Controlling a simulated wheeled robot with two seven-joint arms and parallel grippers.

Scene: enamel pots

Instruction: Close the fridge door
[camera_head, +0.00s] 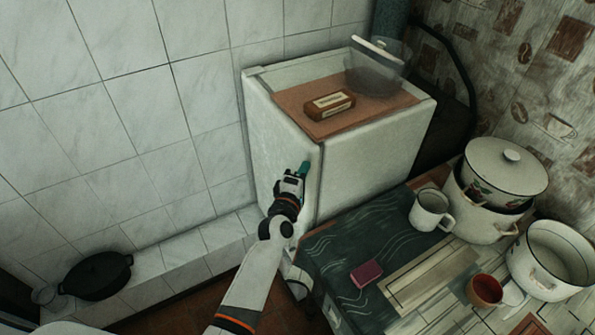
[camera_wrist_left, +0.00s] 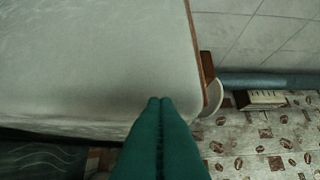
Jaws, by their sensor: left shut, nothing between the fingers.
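The white fridge (camera_head: 370,165) stands against the tiled wall in the head view. Its door (camera_head: 275,140) is the left-hand face and sits against or very near the body, with a dark seam along its right edge. I cannot tell whether a small gap is left. My left gripper (camera_head: 305,167) is shut and empty, its teal fingertips at the door's right edge. In the left wrist view the shut fingers (camera_wrist_left: 160,101) overlap the lower corner of a pale fridge panel (camera_wrist_left: 95,60); contact is unclear. My right gripper is not in view.
A brown box (camera_head: 330,104) and a clear bowl (camera_head: 373,78) sit on the fridge top. The table on the right holds a white mug (camera_head: 431,210), enamel pots (camera_head: 485,205), a red cup (camera_head: 486,290) and a pink block (camera_head: 366,274). A black pan (camera_head: 97,275) stands at lower left.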

